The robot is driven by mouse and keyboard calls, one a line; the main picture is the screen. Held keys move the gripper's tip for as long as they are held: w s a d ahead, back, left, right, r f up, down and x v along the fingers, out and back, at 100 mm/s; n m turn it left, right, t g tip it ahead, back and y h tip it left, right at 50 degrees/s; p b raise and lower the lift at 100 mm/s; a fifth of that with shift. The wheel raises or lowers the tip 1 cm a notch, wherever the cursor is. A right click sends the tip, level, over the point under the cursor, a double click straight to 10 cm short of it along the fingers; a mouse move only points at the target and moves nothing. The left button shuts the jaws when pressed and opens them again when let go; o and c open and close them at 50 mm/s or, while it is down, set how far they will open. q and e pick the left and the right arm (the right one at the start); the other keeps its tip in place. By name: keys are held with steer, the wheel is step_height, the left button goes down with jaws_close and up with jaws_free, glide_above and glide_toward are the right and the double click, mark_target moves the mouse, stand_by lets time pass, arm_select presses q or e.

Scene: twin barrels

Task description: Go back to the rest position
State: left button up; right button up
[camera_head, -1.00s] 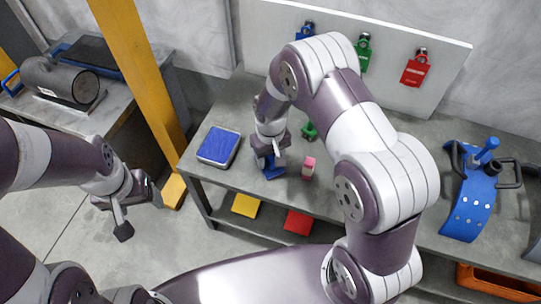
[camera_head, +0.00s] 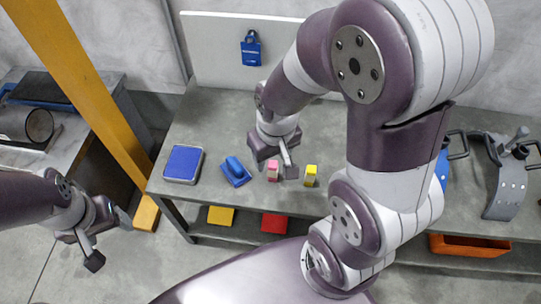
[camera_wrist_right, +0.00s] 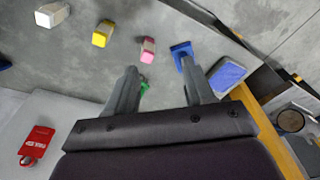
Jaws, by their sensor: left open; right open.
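My right gripper (camera_head: 277,163) is open over the workbench, at the end of the arm arching across the head view. In the right wrist view its two fingers (camera_wrist_right: 160,68) are apart with nothing held between them. A blue handled block (camera_head: 235,170) stands on the bench just left of this gripper. It also shows beyond one fingertip in the wrist view (camera_wrist_right: 181,51). A pink block (camera_head: 272,174) stands close to the fingers, partly covered in the head view. My left gripper (camera_head: 108,238) is open and empty over the floor at the left.
A yellow block (camera_head: 310,175) and a blue pad (camera_head: 183,164) lie on the bench (camera_head: 210,110). A blue padlock (camera_head: 251,48) hangs on the back board. A yellow post (camera_head: 85,85) stands between my left arm and the bench. An orange crate (camera_head: 468,246) sits low at right.

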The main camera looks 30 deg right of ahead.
step_height(320, 180, up, 20)
steer(key=s+p, duration=0.1)
steer(key=p, duration=1.8)
steer(key=shift+f, duration=0.25)
steer(key=shift+d, duration=0.1)
